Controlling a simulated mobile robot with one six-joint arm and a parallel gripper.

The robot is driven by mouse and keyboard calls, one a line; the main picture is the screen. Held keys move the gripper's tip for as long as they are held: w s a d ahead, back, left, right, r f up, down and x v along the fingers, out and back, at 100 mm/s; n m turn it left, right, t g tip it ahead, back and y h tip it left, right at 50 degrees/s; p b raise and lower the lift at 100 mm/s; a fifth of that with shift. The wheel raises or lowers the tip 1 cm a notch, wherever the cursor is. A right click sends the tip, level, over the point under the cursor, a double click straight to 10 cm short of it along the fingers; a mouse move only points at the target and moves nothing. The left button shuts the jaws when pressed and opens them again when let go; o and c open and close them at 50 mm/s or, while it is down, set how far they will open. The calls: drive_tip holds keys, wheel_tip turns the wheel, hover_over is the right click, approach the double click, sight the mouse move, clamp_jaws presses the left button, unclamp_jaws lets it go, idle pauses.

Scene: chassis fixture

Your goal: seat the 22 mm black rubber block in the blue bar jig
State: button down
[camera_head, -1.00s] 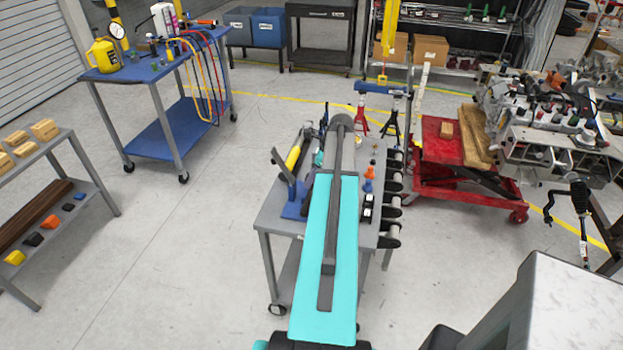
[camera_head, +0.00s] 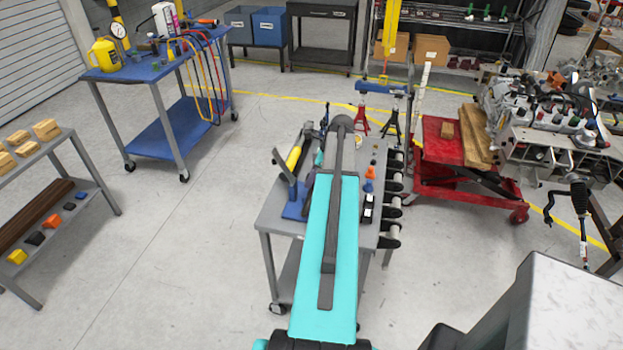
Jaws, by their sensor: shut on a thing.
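A blue fixture (camera_head: 294,208) with an upright plate stands on the near left part of the grey cart; it looks like the blue bar jig, but my arm covers part of that area. My teal and grey arm reaches out over the cart. My gripper is hidden behind the arm, so its jaws and anything in them do not show. No black rubber block can be made out at the jig. A small black block (camera_head: 36,238) lies on the left rack's lower shelf, too small to size.
The grey cart (camera_head: 268,221) also carries a yellow-banded tool (camera_head: 294,157), an orange cone-like piece (camera_head: 370,172) and black-and-white items (camera_head: 368,208) right of my arm. Dark rollers line its right side. A blue cart (camera_head: 168,133) and red lift table (camera_head: 440,158) stand beyond.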

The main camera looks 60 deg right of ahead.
sight(312, 190)
drive_tip(key=shift+f+b, duration=0.45)
drive_tip(key=shift+f, duration=0.85)
idle(0.5)
drive_tip(key=shift+s+a+f, duration=0.1)
drive_tip(key=shift+f, duration=0.2)
